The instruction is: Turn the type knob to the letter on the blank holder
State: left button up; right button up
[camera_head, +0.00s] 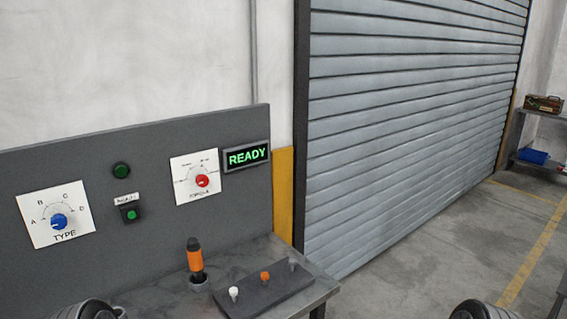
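The blue type knob (59,221) sits on a white square dial plate (78,200) at the left of the grey panel. The plate is marked A, B, C, D around the knob, with TYPE below. The knob's pointer direction is too small to tell for sure. An orange and black cylindrical piece (195,262) stands upright in a round base on the bench. It may be the blank in its holder, but I cannot tell. I can read no letter on it. Neither gripper shows; only dark rounded parts, probably of my arms, show at the bottom edge.
A red knob (202,181) on another dial, a green READY display (247,156) and two green buttons are on the panel (150,160). A dark block (258,298) with white, orange and grey pegs lies on the bench. A roller shutter (410,110) and open floor are at right.

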aim_at(58, 221)
jog(key=u, duration=1.35)
